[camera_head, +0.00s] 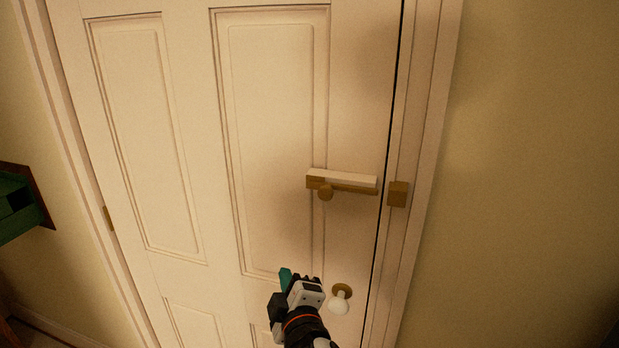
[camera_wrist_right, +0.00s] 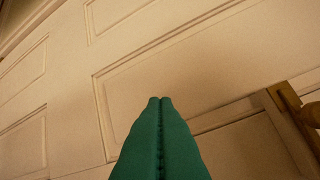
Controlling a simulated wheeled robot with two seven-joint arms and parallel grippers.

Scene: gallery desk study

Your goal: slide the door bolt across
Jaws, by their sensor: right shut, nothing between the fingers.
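The brass door bolt (camera_head: 345,186) is mounted on the cream door (camera_head: 273,110) near its right edge, with a round brass knob (camera_head: 325,194) at its left part. A brass keeper (camera_head: 398,194) sits on the door frame to the right. A gap shows between the bolt's right end and the keeper. My right gripper (camera_head: 286,275) is below and left of the bolt, apart from it. In the right wrist view its green fingers (camera_wrist_right: 160,135) are shut and empty. Part of the brass bolt (camera_wrist_right: 290,100) shows at the right edge of that view. My left gripper is not in view.
A white door knob (camera_head: 339,303) on a brass plate is just right of my right gripper. A dark green framed object (camera_head: 20,205) is at the far left. Bare wall (camera_head: 530,150) lies to the right of the door frame.

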